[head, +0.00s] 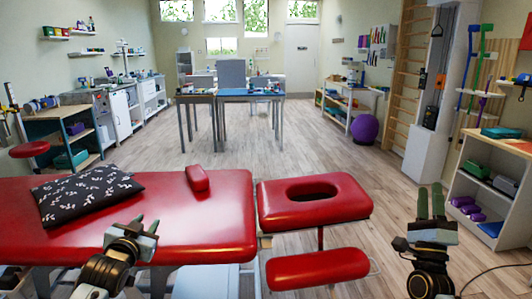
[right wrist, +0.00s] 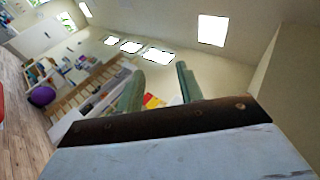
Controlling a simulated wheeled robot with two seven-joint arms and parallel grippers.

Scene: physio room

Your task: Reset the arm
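My left gripper (head: 146,223) is over the near part of the red treatment table (head: 215,225), in front of a black patterned pillow (head: 85,192). My right gripper (head: 430,203) points up at the right, over the floor between the red headrest section and the white shelf. Its green fingers stand apart and empty; the right wrist view (right wrist: 158,90) shows the gap too. My two arms are apart and neither gripper touches anything that I can see.
A red bolster (head: 197,178) lies on the table. The red headrest section (head: 312,200) with a face hole and a lower red pad (head: 318,268) are between my arms. A white shelf (head: 488,190) stands at the right. The wooden floor beyond the table is largely clear.

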